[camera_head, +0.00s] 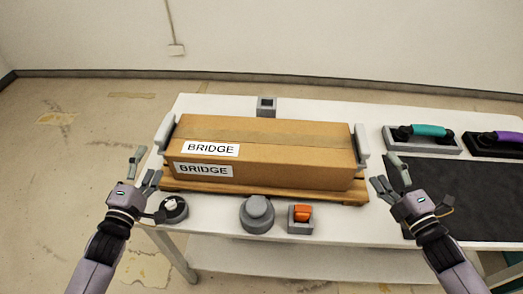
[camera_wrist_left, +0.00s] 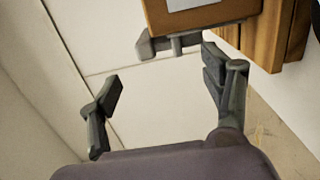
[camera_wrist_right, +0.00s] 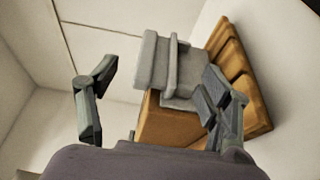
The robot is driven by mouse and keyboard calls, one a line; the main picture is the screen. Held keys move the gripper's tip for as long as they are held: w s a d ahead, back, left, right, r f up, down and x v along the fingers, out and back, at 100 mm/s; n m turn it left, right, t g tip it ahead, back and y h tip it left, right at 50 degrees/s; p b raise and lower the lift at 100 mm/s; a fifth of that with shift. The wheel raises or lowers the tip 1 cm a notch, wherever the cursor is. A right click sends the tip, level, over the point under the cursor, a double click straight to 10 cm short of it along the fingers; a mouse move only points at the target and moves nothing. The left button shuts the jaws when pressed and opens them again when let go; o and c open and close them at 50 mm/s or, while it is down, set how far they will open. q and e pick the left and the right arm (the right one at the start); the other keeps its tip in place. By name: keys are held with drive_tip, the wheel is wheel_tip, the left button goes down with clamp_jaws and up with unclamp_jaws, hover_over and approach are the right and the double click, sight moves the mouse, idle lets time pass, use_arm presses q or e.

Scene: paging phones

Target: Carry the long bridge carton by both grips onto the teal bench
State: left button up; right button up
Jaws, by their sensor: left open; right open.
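The long brown carton (camera_head: 262,152) with white BRIDGE labels lies on a wooden pallet (camera_head: 240,192) on a white table. A grey grip sticks out at each end, the left grip (camera_head: 165,132) and the right grip (camera_head: 361,146). My left gripper (camera_head: 145,170) is open and empty, in front and left of the carton. In the left wrist view the left grip (camera_wrist_left: 158,44) is ahead, beyond the fingers. My right gripper (camera_head: 389,176) is open and empty, near the carton's right end. In the right wrist view the right grip (camera_wrist_right: 160,65) stands ahead, close to the right finger. I cannot make out a teal bench.
In front of the carton are a round dark device (camera_head: 173,210), a grey round knob (camera_head: 257,214) and an orange switch (camera_head: 301,214). A small grey block (camera_head: 266,106) stands behind. A black mat (camera_head: 455,195) and teal-handled (camera_head: 429,131) and purple-handled (camera_head: 506,137) items lie right.

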sight(164, 133)
use_arm(q)
drive_tip(key=w, duration=0.7)
drive_tip(key=w+d, duration=0.1)
drive_tip(key=w, duration=0.3)
drive_tip(key=shift+w, duration=0.25)
use_arm(e)
drive_tip(key=x, duration=1.1)
drive_tip(key=shift+w, duration=0.25)
use_arm(q)
drive_tip(key=shift+c, duration=0.2)
use_arm(e)
drive_tip(key=shift+c, duration=0.2)
use_arm(q)
clamp_jaws()
use_arm(e)
drive_tip(key=shift+f, duration=0.1)
clamp_jaws()
use_arm(q)
drive_tip(key=shift+r, duration=0.15)
use_arm(e)
drive_tip(key=shift+r, duration=0.25)
